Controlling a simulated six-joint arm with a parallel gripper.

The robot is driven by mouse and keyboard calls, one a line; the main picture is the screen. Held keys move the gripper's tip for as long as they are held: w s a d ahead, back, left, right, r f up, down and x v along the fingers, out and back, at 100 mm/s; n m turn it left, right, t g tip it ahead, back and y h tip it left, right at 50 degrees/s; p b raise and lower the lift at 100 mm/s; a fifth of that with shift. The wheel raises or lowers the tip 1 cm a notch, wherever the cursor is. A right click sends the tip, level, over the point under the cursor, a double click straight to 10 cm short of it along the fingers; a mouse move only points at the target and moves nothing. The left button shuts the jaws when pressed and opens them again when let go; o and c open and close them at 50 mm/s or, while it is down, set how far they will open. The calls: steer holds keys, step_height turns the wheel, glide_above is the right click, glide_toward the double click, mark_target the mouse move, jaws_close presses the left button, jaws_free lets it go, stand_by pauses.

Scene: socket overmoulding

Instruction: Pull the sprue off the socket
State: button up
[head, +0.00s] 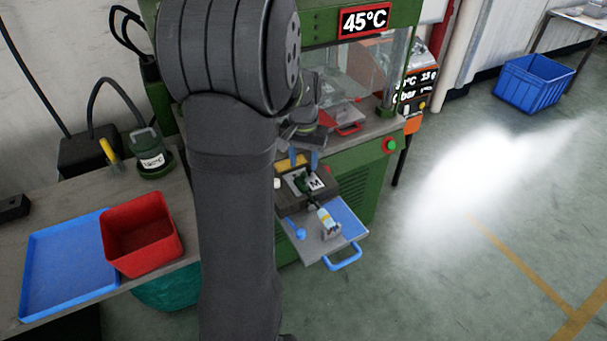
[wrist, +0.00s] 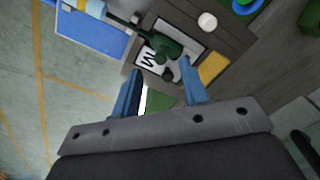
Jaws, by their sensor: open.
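A dark green moulded piece (wrist: 168,47) lies on a white plate marked M (wrist: 147,60) in the wrist view; the socket and its sprue appear to be here, but I cannot tell their boundary. A small dark round stub (wrist: 169,74) shows at its near side. In the head view the fingertips (head: 303,160) are just behind and above the plate.
A green moulding machine (head: 370,165) stands behind. On the left bench are a red bin (head: 142,235) and a flat blue tray (head: 60,265). My arm hides the middle of the head view.

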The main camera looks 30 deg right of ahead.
mark_target(303, 173)
step_height(303, 173, down, 6)
stand_by(0.4)
jaws_close()
steer(key=c, duration=0.8)
jaws_free()
steer(key=shift+r, duration=0.1)
jaws_close()
steer(key=shift+r, duration=2.95)
